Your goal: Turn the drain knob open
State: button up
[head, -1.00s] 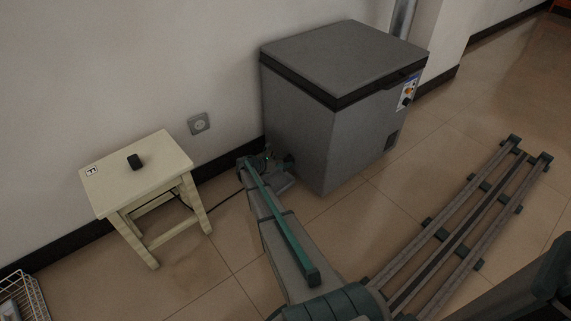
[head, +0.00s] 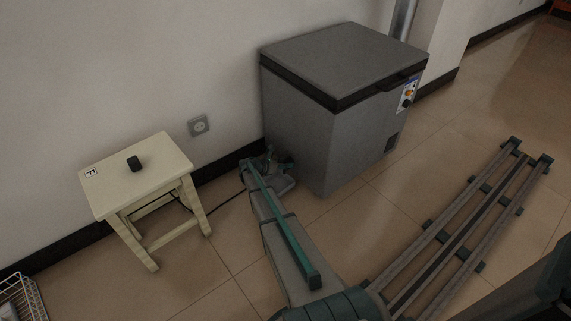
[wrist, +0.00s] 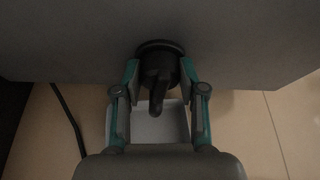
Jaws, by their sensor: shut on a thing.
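The drain knob (wrist: 158,72) is a black round part with a spout pointing down. It sits low on the side of the grey chest freezer (head: 330,140). In the wrist view my gripper (wrist: 159,68) has one finger on each side of the knob and is shut on it. In the head view my gripper (head: 284,165) is at the freezer's lower left side, and my arm hides most of the knob there. The knob's exact turn angle is hard to tell.
A white tray (wrist: 148,128) lies on the floor below the knob. A dark cable (wrist: 72,120) runs along the floor. A wall socket (head: 199,124) is behind. A wire basket (head: 22,300) is at lower left.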

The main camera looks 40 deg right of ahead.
jog(key=shift+s+m+t, duration=0.2)
jog(key=shift+m+t, duration=0.5)
jog(key=shift+m, duration=0.2)
jog(key=shift+f+m+t+b, duration=0.15)
jog(key=shift+m+t+b, duration=0.5)
jog(key=shift+m, duration=0.25)
jog(key=m+t+b, duration=0.1)
jog(key=m+b, duration=0.1)
jog(key=b, duration=0.1)
jog(key=shift+s+f, duration=0.1)
jog(key=shift+m+t+h+b, duration=0.3)
jog(key=shift+m+t+b, duration=0.35)
jog(key=shift+b, duration=0.6)
jog(key=shift+r, duration=0.2)
jog(key=o, duration=1.1)
jog(key=shift+o, duration=0.2)
